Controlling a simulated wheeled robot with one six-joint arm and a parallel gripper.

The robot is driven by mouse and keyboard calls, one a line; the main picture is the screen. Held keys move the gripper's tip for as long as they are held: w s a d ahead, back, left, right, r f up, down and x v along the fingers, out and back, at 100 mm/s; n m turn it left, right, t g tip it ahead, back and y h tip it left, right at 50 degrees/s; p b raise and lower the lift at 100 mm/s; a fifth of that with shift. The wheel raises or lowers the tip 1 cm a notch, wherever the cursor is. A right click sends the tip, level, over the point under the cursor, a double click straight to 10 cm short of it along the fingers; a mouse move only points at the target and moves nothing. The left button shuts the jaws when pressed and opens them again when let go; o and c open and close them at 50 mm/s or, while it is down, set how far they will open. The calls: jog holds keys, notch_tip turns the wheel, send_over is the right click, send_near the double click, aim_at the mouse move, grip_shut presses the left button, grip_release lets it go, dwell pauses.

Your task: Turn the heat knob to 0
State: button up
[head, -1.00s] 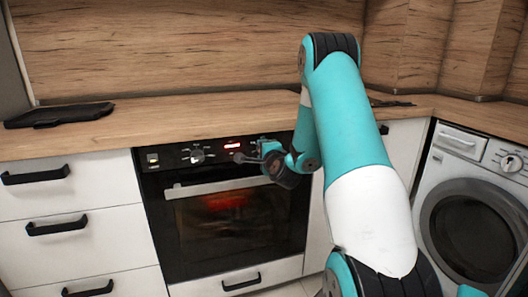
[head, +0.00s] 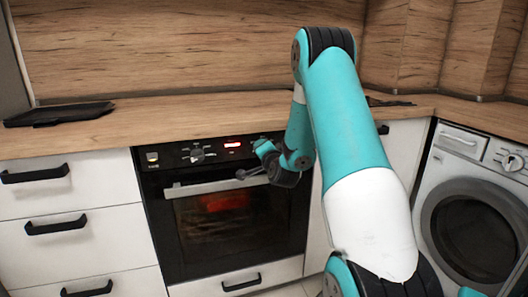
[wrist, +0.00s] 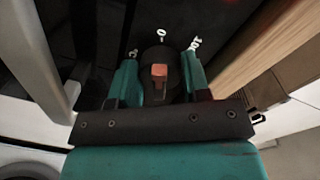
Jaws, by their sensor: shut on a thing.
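The heat knob (wrist: 152,60) is dark with an orange mark on its face, and shows between my fingers in the wrist view. A white 0 stands on the dark panel just above it, roughly in line with the orange mark in the picture. Other white symbols lie to either side. My gripper (wrist: 160,72) is shut on the knob, one teal finger on each side. In the head view my gripper (head: 253,160) is at the right part of the oven's control panel (head: 172,157) and hides the held knob.
Another knob (head: 197,155) and a lit red display (head: 232,144) are left of my gripper. The oven handle (head: 205,187) runs close below it. The oven (head: 190,240) glows red inside. The wooden worktop (head: 190,110) is above, with a black tray (head: 60,114) at left.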

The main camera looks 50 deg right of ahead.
jog(key=shift+f, duration=0.1)
jog(key=o, duration=0.9)
jog(key=shift+b+v, duration=8.75)
jog(key=shift+b, duration=1.2)
